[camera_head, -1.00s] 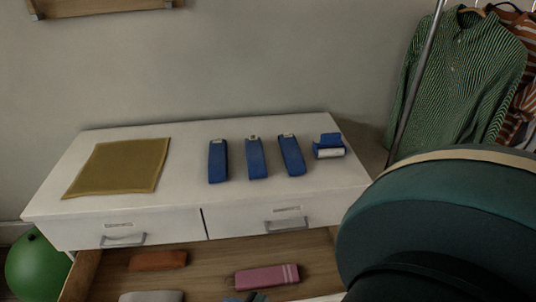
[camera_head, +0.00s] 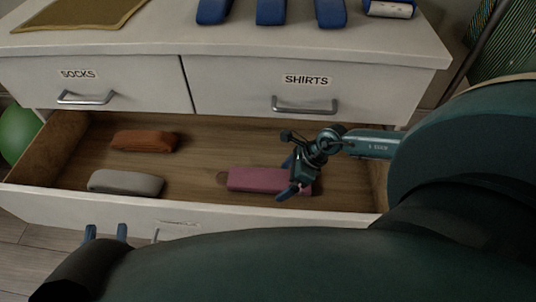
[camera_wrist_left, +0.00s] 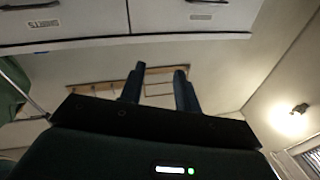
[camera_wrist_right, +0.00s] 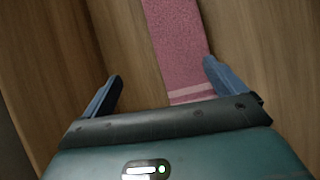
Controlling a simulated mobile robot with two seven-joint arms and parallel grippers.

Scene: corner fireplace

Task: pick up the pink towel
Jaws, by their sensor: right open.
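The pink towel (camera_head: 253,179) lies folded in the open lower drawer, right of its middle. In the right wrist view the towel (camera_wrist_right: 178,45) runs between my open finger tips, nearer the right finger, with pale stripes at its near end. My right gripper (camera_head: 289,177) is open at the towel's right end, partly covering it; contact cannot be told. In the right wrist view the gripper (camera_wrist_right: 163,82) is empty. My left gripper (camera_head: 106,231) is in front of the drawer front, with its fingers apart and empty, as in the left wrist view (camera_wrist_left: 158,78).
The open drawer (camera_head: 215,215) also holds an orange folded cloth (camera_head: 146,140) and a grey one (camera_head: 125,183) on the left. Closed drawers labelled SOCKS (camera_head: 95,82) and SHIRTS (camera_head: 300,92) sit above. Blue items and a mustard cloth (camera_head: 85,12) lie on top.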

